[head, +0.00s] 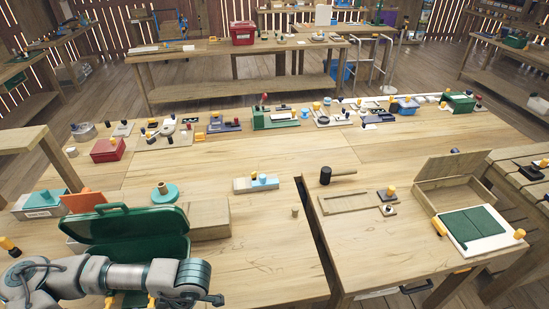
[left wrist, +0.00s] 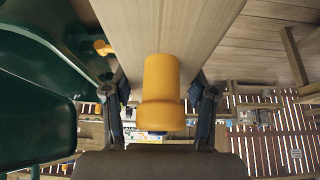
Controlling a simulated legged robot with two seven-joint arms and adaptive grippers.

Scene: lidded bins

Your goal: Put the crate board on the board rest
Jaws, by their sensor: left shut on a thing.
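In the left wrist view, my left gripper (left wrist: 162,92) is shut on a yellow knob (left wrist: 162,95). The knob stands on a pale wooden board (left wrist: 168,25) that fills the top middle; I take it for the crate board. In the head view my left arm lies across the lower left, and its fingers are hidden. A pale wooden block or crate (head: 208,218) shows beyond the arm. A shallow wooden frame (head: 350,203) lies on the right table; I cannot tell whether it is the board rest. My right gripper is not in view.
A green case (head: 130,232) with a raised lid stands close by my left arm. A mallet (head: 335,175) and an open wooden box (head: 455,183) are to the right. A dark gap (head: 318,240) splits the tables. The front middle of the table is mostly clear.

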